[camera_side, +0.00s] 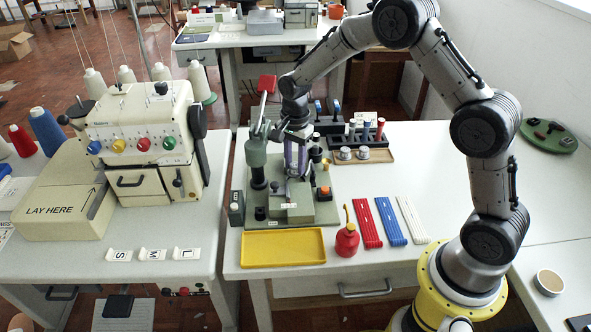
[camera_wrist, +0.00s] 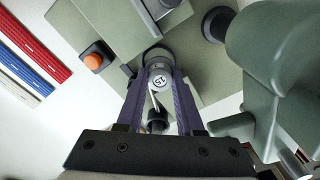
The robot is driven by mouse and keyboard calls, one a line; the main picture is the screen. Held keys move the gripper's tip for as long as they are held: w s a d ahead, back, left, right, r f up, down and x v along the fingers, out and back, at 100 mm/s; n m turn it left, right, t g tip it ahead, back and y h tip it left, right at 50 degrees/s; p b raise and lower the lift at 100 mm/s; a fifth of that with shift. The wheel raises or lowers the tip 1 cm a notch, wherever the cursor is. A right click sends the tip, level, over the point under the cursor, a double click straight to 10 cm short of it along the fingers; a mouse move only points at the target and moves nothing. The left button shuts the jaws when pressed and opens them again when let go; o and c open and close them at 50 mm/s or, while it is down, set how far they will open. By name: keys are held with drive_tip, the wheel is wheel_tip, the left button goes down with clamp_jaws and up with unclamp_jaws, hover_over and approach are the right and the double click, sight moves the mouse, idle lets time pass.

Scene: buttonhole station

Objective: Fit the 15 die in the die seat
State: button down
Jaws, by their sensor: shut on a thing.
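The 15 die (camera_wrist: 160,82) is a small silver cylinder marked 15, seen end-on between the fingertips of my gripper (camera_wrist: 159,73) in the wrist view. The purple-grey fingers are shut on it. In the side view my gripper (camera_side: 297,158) points down over the green buttonhole machine's base plate (camera_side: 322,207). The die is too small and hidden to make out there. A grey round part shows just beyond the die in the wrist view, but I cannot tell whether it is the die seat or whether the die touches it.
The green machine body (camera_wrist: 278,60) stands close on the right in the wrist view. An orange button (camera_wrist: 93,61) is on the left. In the side view, a wooden tray (camera_side: 365,156) holds two silver dies. A yellow tray (camera_side: 283,247) and red oil can (camera_side: 347,240) are in front.

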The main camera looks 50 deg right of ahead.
sight(295, 165)
drive_tip(key=shift+s+f, duration=0.1)
drive_tip(key=shift+f, duration=1.15)
drive_tip(key=shift+f, duration=0.3)
drive_tip(key=c, duration=0.5)
unclamp_jaws()
drive_tip(key=shift+c, duration=0.2)
